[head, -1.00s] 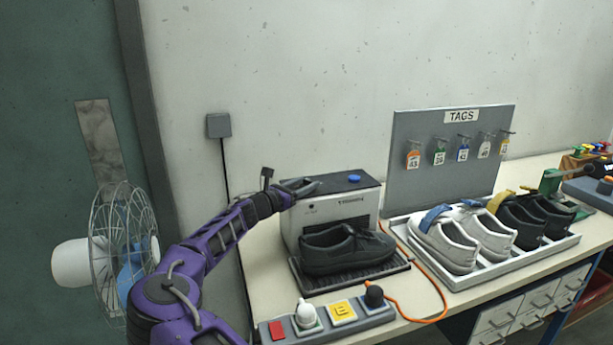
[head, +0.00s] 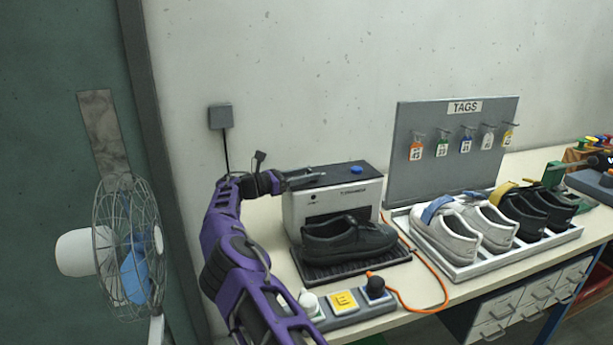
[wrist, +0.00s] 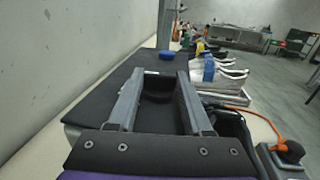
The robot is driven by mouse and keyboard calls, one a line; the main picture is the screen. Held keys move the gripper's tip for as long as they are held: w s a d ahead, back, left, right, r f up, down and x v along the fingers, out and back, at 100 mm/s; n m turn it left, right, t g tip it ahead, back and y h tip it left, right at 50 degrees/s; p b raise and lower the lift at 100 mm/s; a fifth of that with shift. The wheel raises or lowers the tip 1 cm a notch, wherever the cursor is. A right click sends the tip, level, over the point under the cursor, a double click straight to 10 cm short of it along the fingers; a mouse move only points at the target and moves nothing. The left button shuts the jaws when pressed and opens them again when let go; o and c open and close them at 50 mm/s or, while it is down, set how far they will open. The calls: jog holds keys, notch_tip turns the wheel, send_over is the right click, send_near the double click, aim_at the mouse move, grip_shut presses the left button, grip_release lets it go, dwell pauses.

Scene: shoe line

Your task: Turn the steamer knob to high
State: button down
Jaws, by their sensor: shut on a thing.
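The steamer (head: 300,210) is a light grey box with a dark top, standing at the left end of the bench. My gripper (head: 322,176) reaches in from the left, low over the steamer's top. In the wrist view my gripper (wrist: 160,76) has its two fingers on either side of a dark rounded thing, which looks like the steamer knob (wrist: 157,88), and is shut on it. The knob's pointer and any marks are too dark to read. A blue button (head: 356,170) sits farther right on the top, apart from the fingers; it also shows in the wrist view (wrist: 167,55).
A black shoe (head: 348,238) rests on the dark grille before the steamer. A tray (head: 465,268) of shoes and a tag board (head: 402,165) stand right. A fan (head: 125,245) stands left.

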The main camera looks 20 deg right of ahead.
dwell(0.7)
jog(key=shift+c, duration=1.6)
grip_release()
jog(key=s+a+b, duration=0.1)
jog(key=a, duration=1)
jog(key=shift+s+a, duration=0.2)
jog(key=shift+a, duration=0.2)
